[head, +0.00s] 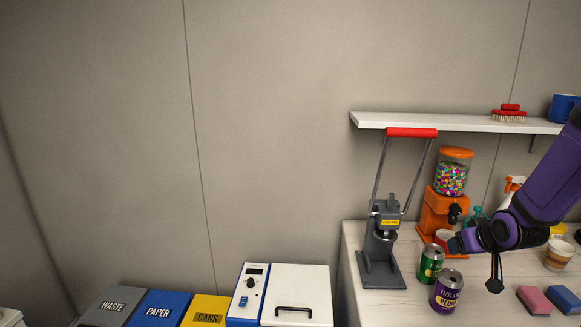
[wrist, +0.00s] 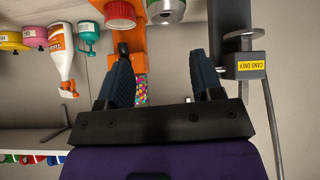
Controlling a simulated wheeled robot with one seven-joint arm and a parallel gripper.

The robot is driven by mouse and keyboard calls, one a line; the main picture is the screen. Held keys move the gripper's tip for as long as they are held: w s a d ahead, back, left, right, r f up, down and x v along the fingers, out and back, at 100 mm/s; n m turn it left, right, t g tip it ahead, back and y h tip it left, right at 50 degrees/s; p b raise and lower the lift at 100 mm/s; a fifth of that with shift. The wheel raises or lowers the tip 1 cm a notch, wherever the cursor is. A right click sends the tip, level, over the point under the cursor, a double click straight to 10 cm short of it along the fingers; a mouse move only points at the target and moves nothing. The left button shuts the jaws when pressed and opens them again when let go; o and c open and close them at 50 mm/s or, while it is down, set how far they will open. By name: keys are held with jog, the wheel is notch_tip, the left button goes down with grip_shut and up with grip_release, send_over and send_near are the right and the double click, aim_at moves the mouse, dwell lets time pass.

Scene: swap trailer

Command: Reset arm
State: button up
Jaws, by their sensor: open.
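My gripper (head: 495,287) is at the right of the head view, above the white counter (head: 400,305), small and dark below my purple arm. In the wrist view its two dark fingers (wrist: 160,75) stand apart, with nothing seen held between them. The wrist picture is upside down. A green can (head: 431,264) and a purple plum can (head: 447,291) stand on the counter left of the gripper. A pink sponge (head: 534,300) and a blue sponge (head: 564,299) lie to its right.
A spray bottle (head: 511,190) and a paper cup (head: 558,255) are near my arm. A wall shelf (head: 455,123) is above. Bins (head: 158,309) stand at lower left.

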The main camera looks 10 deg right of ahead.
jog(key=s+a+r+g+h, duration=0.1)
jog(key=s+a+r+g, duration=0.35)
jog(key=a+r, duration=0.95)
jog(key=s+a+r+y, duration=0.1)
jog(key=s+a+r, duration=0.3)
jog(key=s, duration=0.3)
jog(key=s+a+r+n+t+y, duration=0.1)
jog(key=s+a+r, duration=0.3)
jog(key=s, duration=0.4)
jog(key=shift+s+a+r+y, duration=0.2)
jog(key=shift+a+r+y, duration=0.05)
jog(key=shift+y, duration=0.05)
jog(key=shift+o, duration=0.2)
